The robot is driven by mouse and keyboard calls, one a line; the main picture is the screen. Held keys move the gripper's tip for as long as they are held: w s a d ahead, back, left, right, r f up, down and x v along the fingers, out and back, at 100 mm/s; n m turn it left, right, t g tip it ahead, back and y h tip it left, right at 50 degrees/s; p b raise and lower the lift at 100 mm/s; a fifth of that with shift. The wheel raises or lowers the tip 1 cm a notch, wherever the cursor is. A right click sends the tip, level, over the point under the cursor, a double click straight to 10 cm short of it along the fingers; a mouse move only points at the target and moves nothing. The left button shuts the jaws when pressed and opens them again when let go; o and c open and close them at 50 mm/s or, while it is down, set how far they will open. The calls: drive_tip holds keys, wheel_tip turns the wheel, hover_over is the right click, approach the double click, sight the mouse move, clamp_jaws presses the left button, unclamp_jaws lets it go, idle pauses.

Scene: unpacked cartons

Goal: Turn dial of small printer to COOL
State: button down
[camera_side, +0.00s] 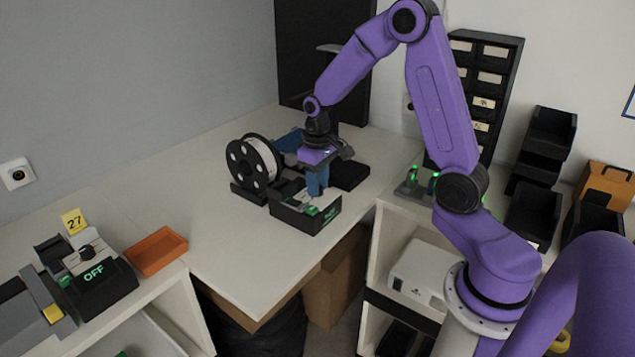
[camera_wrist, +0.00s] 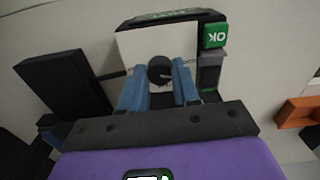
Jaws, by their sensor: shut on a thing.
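The small printer (camera_side: 303,213) is a low black box with a light top, on the white bench in the side view. In the wrist view its white top panel (camera_wrist: 137,46) carries a round dark dial (camera_wrist: 160,68). My gripper (camera_side: 318,193) points down over the printer, and its blue fingers (camera_wrist: 159,75) are shut on the dial, one on each side. A green OK key (camera_wrist: 215,36) is beside the panel. A green display (camera_wrist: 168,14) is at the printer's edge, its text unreadable. The COOL mark and the dial's setting cannot be made out.
A black-rimmed spool (camera_side: 252,163) stands close left of the printer. Another device showing OFF (camera_side: 95,273) sits at the left, near an orange tray (camera_side: 157,250). Dark bins (camera_side: 533,212) stand at the right. The bench front-left of the printer is clear.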

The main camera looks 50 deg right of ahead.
drive_tip(key=shift+n, duration=1.1)
drive_tip(key=c, duration=0.8)
unclamp_jaws()
drive_tip(key=shift+r, duration=0.15)
wheel_tip(320, 180, up, 17)
drive_tip(key=shift+r, duration=0.1)
